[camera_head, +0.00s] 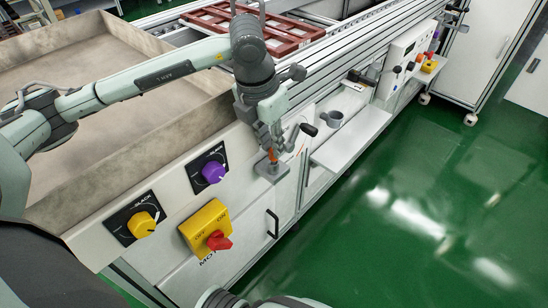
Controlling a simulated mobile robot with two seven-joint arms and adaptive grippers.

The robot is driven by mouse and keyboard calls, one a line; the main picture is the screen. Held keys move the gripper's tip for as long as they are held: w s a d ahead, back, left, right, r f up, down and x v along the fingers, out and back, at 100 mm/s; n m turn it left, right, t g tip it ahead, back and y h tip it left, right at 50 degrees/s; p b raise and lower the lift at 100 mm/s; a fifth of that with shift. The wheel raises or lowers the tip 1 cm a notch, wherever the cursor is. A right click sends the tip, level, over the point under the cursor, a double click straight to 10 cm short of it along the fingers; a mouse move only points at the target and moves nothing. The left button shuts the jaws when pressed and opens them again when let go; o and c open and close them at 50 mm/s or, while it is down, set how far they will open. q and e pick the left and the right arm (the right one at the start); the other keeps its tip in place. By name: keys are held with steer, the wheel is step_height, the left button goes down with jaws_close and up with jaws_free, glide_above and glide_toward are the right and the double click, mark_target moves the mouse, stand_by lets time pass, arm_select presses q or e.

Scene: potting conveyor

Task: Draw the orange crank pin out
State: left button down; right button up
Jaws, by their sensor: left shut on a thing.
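My left gripper (272,146) reaches down in front of the white machine panel, with its fingers shut on the orange crank pin (271,156). Only a small orange part of the pin shows between and below the fingers. The pin stands over a small grey block (271,169) on the panel's front; how deep it sits in the block cannot be told. A crank with a black knob (308,130) shows just right of the gripper. My right gripper does not show.
A yellow knob (141,224), a purple knob (213,172) and a red switch (218,241) on a yellow plate stick out left of the pin. A grey cup (334,118) stands by a white shelf (351,137). Green floor at right is clear.

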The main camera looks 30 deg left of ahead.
arm_select(q)
steer(key=shift+r+p, duration=0.6)
steer(key=shift+r, duration=0.7)
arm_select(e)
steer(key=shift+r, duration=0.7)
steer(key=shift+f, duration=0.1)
arm_select(q)
steer(key=shift+r+p, duration=0.7)
steer(key=shift+r, duration=0.75)
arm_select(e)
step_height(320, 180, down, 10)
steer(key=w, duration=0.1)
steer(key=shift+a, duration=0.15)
arm_select(q)
steer(key=shift+r, duration=0.15)
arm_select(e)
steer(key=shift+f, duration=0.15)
